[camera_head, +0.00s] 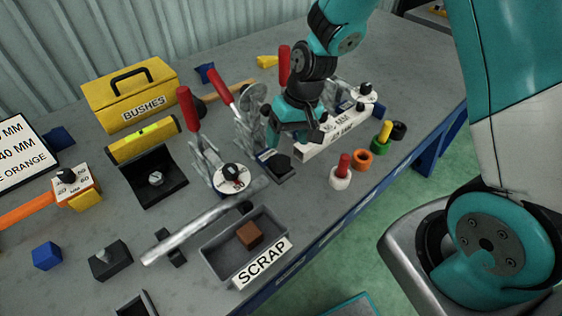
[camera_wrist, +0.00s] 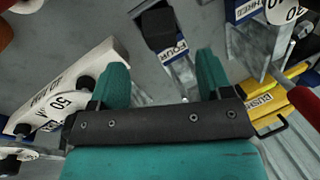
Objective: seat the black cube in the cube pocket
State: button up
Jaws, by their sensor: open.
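A dark, squarish black block (camera_head: 280,167) sits on the bench, just below and left of my gripper (camera_head: 296,136) in the head view. In the wrist view the black block (camera_wrist: 160,27) lies beyond the fingertips, beside a label reading "FOUR". I take it for the black cube, but cannot tell whether it is loose or part of a labelled holder. My gripper (camera_wrist: 161,68) is open, with nothing between its fingers, above the bench and apart from the block. I cannot identify the cube pocket with certainty.
Red-handled clamps (camera_head: 205,150) stand close left of my gripper. A white labelled rail (camera_head: 335,137) is close right. A grey scrap tray (camera_head: 212,258) holding a brown block lies nearer the front edge. Coloured rings and pegs (camera_head: 362,159) stand at the right. A yellow bushes box (camera_head: 130,92) stands behind.

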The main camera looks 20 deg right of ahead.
aim_at(282, 158)
jog(key=x, duration=0.6)
jog(key=shift+c, duration=0.4)
jog(key=c, duration=1)
jog(key=shift+r, duration=0.1)
